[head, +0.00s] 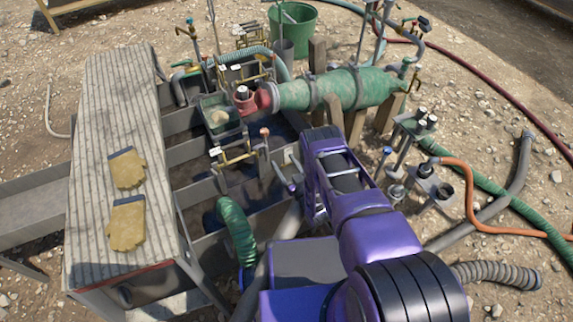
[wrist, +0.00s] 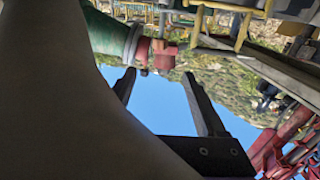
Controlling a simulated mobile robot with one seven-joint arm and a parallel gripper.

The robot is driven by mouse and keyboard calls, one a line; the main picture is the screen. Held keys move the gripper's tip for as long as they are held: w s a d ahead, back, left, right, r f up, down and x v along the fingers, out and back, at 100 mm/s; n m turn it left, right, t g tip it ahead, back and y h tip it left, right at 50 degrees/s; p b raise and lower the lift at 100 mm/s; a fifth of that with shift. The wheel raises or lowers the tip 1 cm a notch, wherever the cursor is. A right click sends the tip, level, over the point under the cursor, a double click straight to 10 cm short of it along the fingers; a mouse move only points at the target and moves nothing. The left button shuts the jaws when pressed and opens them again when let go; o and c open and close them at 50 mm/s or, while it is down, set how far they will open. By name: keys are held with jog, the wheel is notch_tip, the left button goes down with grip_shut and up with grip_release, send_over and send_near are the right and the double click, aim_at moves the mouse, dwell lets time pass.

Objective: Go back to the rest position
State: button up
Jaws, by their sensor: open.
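My gripper (wrist: 158,82) shows in the wrist view as two dark fingers set wide apart, with nothing between them but blue sky and distant ground. In the head view my purple arm reaches from the bottom edge up toward the middle of the tank, and its fingers are hard to make out there. The green cylinder (head: 340,91) with a red end fitting (head: 247,98) lies beyond the arm. In the wrist view the red fitting (wrist: 158,53) appears above the fingertips, with the green body (wrist: 108,35) to its left; I see no contact.
A ribbed walkway (head: 105,200) with two yellow gloves (head: 127,168) lies left of the open tank. A green hose (head: 238,230) drops into the tank close to my arm. Valve posts (head: 423,127) and an orange hose (head: 470,195) stand at right. A green bucket (head: 293,28) is behind.

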jog(key=shift+s+d, duration=0.3)
jog(key=shift+s, duration=0.3)
